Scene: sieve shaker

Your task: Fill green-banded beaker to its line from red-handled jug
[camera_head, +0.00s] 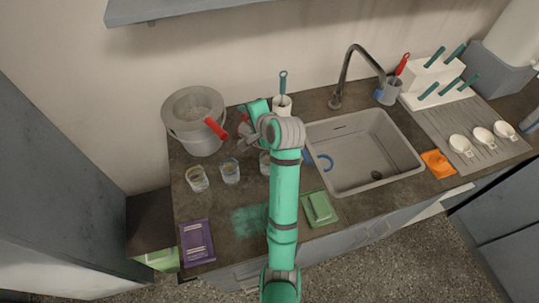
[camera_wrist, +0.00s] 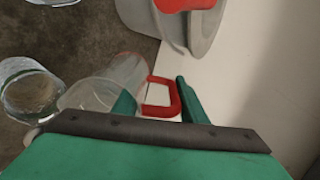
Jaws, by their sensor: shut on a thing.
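My gripper (camera_wrist: 154,92) is shut on the red handle (camera_wrist: 172,97) of a clear jug (camera_wrist: 113,78), which is held off to the left of the fingers in the wrist view. The jug looks tilted; its contents cannot be made out. In the head view my gripper (camera_head: 247,128) is over the back of the counter, largely hidden by the arm. Two clear beakers, a left one (camera_head: 197,178) and a middle one (camera_head: 230,171), stand in front of the bucket. A third (camera_head: 265,162) is partly behind my arm.
A sink (camera_head: 365,150) with a tap is right of my arm.

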